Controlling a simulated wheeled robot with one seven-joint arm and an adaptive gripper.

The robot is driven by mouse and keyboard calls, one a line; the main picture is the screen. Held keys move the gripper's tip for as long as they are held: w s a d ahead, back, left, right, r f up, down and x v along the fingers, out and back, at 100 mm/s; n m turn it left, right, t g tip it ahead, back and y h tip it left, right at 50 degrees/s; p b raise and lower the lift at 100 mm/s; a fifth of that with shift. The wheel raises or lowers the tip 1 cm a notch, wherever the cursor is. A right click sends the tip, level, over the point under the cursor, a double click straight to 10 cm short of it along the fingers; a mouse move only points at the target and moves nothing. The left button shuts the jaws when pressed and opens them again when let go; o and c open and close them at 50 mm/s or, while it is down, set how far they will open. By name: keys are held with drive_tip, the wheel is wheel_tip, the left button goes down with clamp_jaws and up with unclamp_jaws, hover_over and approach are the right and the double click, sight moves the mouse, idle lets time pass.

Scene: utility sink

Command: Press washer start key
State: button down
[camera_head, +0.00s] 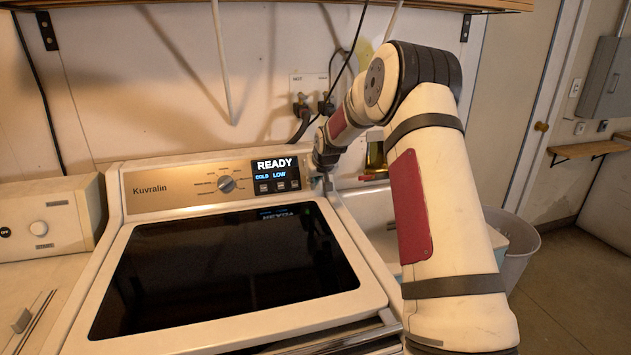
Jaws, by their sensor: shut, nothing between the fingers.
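The washer (100,300) is a white top-loader with a dark glass lid and a gold control panel (150,204) marked Kuvralin. Its display (275,164) reads READY, with COLD and LOW below. Small keys (280,186) sit in a row under those words, and a round dial (227,184) is to their left. My gripper (327,184) is small in view, shut and empty, at the right end of the panel. A pale greenish spot (315,182) shows beside its tips; I cannot tell whether it is the start key or whether the tips touch it.
A second appliance (50,220) with a knob stands to the left. A sink basin (370,215) is behind my arm, with a pale bin (522,250) to the right. Hoses and wall valves (302,103) are above the panel. The lid's top is clear.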

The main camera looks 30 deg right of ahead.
drive_tip(key=shift+w+d+f+b, duration=0.15)
drive_tip(key=shift+w+f+b, duration=0.2)
drive_tip(key=shift+w+b, duration=0.4)
drive_tip(key=shift+s+r, duration=0.1)
drive_tip(key=shift+s, duration=0.05)
